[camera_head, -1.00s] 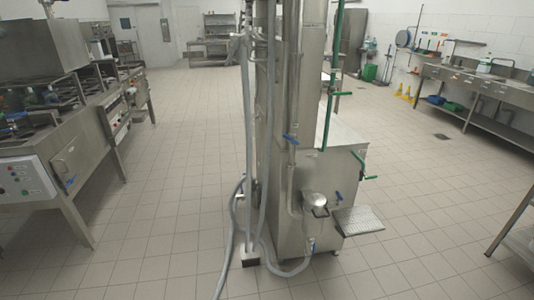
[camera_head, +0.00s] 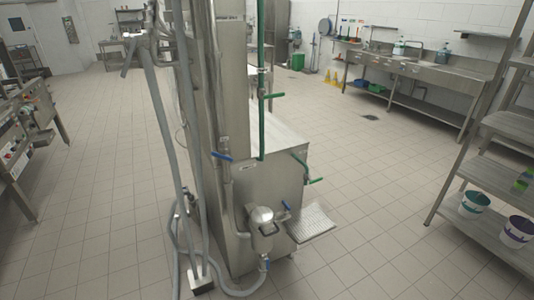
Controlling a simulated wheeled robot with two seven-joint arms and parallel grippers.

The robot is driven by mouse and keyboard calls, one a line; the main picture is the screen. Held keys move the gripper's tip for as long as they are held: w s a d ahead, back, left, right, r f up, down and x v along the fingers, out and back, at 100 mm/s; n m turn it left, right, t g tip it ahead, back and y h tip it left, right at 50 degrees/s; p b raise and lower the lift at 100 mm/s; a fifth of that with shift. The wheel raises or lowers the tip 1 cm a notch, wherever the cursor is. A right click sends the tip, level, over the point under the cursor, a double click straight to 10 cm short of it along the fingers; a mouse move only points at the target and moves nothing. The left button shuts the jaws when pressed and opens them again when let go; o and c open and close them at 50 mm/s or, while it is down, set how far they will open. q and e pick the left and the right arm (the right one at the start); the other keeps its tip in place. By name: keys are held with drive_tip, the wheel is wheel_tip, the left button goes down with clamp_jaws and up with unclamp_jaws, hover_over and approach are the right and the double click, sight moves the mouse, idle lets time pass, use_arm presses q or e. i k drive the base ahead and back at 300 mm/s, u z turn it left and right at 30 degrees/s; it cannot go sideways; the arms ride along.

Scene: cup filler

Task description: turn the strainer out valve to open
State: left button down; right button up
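A steel machine (camera_head: 270,175) stands in the middle of the view. On its lower front a round metal strainer (camera_head: 263,228) with a dark handle is fixed. Another blue handle (camera_head: 286,208) is just right of the strainer. A third blue handle (camera_head: 222,156) is higher on the vertical pipe. I cannot tell from here which valve is open. Neither of my grippers is in view.
Grey hoses (camera_head: 170,130) run down the machine's left side and loop on the floor. A perforated step (camera_head: 312,223) juts out right of the strainer. A shelf rack (camera_head: 490,180) with buckets stands at right. The tiled floor (camera_head: 375,235) between is clear.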

sight(226, 158)
drive_tip(key=z, duration=0.35)
drive_tip(key=i, duration=1.1)
drive_tip(key=u, duration=0.1)
